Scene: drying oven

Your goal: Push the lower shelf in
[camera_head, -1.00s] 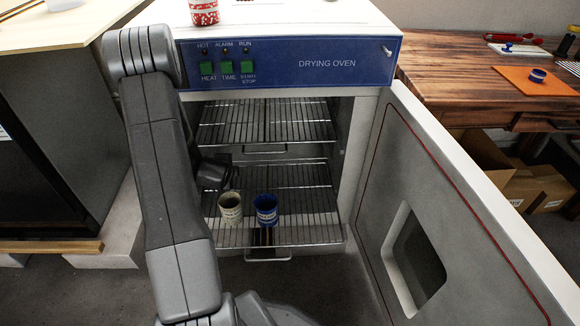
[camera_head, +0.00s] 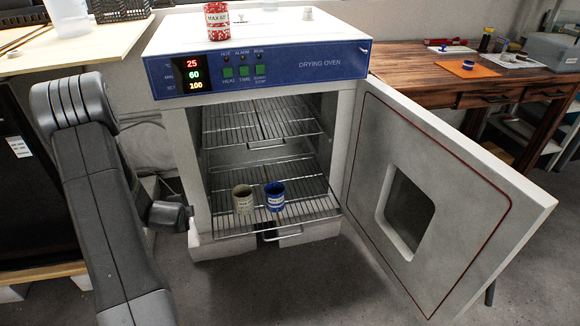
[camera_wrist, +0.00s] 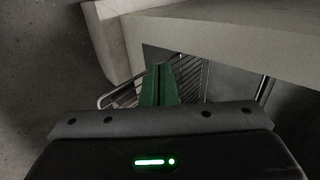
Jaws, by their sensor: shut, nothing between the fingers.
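The drying oven (camera_head: 300,62) stands with its door (camera_head: 440,190) swung open to the right. Its lower shelf (camera_head: 312,208), a wire rack with a handle loop at its front, sticks out past the front of the oven. A beige cup (camera_head: 242,199) and a blue cup (camera_head: 274,196) stand upright on it. My gripper (camera_head: 186,214) is to the left of the lower shelf, beside the oven's left front edge; its fingers are not clear there. In the wrist view its green fingers (camera_wrist: 160,82) are shut and empty, with shelf wires (camera_wrist: 118,96) behind them.
The upper wire shelf (camera_head: 262,122) sits inside the oven and is empty. A red and white container (camera_head: 216,19) stands on top of the oven. The wooden bench (camera_head: 500,82) is at the right. The floor in front of the oven is clear.

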